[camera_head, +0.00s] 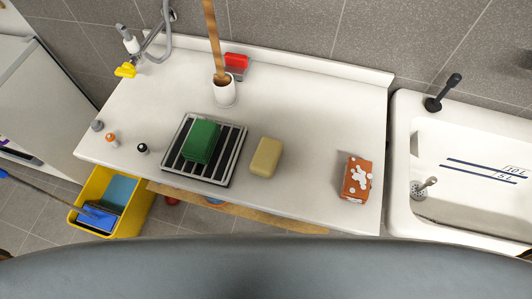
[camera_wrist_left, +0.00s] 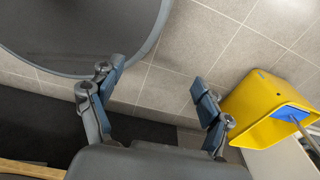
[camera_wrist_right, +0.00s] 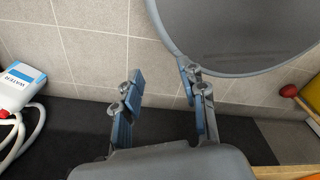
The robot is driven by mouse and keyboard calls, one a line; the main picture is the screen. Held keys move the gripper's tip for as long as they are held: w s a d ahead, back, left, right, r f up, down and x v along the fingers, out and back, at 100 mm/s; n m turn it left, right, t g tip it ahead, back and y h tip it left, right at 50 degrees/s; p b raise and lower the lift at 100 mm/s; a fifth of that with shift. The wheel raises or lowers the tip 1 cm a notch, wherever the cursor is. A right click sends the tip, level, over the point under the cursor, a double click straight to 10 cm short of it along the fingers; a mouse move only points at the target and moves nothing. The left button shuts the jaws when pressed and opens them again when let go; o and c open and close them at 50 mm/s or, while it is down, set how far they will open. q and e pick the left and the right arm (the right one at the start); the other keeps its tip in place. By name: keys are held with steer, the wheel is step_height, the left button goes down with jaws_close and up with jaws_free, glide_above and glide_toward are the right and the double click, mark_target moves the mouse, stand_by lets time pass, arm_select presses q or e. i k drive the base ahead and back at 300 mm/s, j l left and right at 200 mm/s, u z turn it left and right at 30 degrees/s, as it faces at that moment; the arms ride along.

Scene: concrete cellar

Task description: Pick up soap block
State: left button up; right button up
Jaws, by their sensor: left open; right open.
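A green block (camera_head: 201,141) lies on a black-and-white striped rack (camera_head: 228,165) on the white counter. A pale yellow-beige block (camera_head: 266,157) with rounded edges lies on the bare counter just right of the rack. Either could be the soap block; I cannot tell for certain. Both blocks show only in the head view. My left gripper (camera_wrist_left: 158,92) is open and empty in the left wrist view, above the floor. My right gripper (camera_wrist_right: 163,84) is open and empty in the right wrist view. Neither gripper shows in the head view.
On the counter (camera_head: 310,118) stand a white cup (camera_head: 224,93) with a wooden handle, a red item (camera_head: 236,61), small bottles (camera_head: 143,148) and an orange-white block (camera_head: 357,177). A sink (camera_head: 470,200) is right. A yellow bucket (camera_head: 97,186) stands front left.

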mark_target(265, 161)
steer(key=k+j+z, duration=0.5)
steer(key=k, duration=0.3)
steer(key=j, duration=0.1)
